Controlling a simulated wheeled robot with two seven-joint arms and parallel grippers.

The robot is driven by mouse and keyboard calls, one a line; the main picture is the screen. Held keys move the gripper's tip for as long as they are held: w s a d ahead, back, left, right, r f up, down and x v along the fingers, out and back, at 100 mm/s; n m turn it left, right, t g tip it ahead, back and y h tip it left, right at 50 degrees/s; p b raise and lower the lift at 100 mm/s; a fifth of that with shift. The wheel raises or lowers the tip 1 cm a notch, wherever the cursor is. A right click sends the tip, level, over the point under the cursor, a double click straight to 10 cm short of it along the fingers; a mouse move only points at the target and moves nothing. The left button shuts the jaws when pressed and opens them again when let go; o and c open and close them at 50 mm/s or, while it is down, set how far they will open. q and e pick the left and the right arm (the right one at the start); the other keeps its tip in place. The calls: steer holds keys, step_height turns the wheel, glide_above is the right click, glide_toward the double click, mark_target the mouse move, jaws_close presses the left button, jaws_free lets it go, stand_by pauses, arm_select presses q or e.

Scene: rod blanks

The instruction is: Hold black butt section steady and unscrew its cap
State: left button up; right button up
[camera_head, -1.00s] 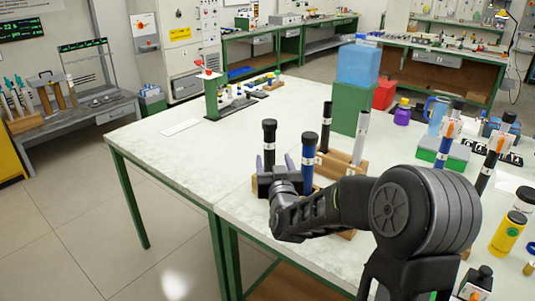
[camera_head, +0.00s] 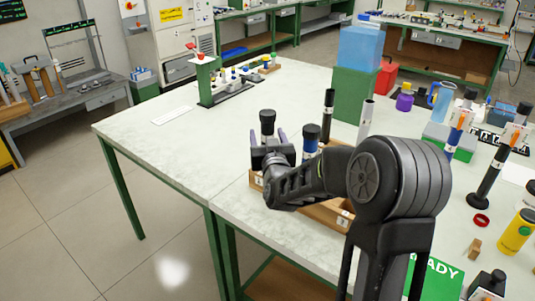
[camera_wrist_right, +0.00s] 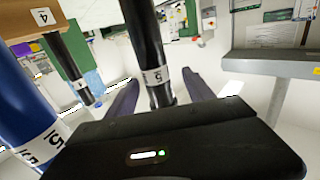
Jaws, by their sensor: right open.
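A black butt section (camera_head: 267,122) with a dark cap stands upright near the bench's front left edge. In the right wrist view, the black section (camera_wrist_right: 144,45) bears a white label reading 5. My right gripper (camera_head: 266,136) is at the section, with one purple-grey finger on each side of it. In the right wrist view the fingers of the gripper (camera_wrist_right: 160,92) are spread, with gaps to the section. The wooden rack (camera_head: 325,212) hides behind my right arm in part. The section's lower end is hidden by my gripper. My left gripper is not in view.
A blue section (camera_head: 310,145) with a black cap stands close right of my gripper. Another black section (camera_head: 328,105) and a silver one (camera_head: 366,118) stand behind. A green block with a blue box (camera_head: 360,50) is farther back. The bench's left part is mostly clear.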

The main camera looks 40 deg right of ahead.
steer(key=p+x, duration=0.1)
steer(key=x, duration=0.4)
steer(key=shift+d, duration=0.3)
stand_by(0.5)
jaws_close()
stand_by(0.5)
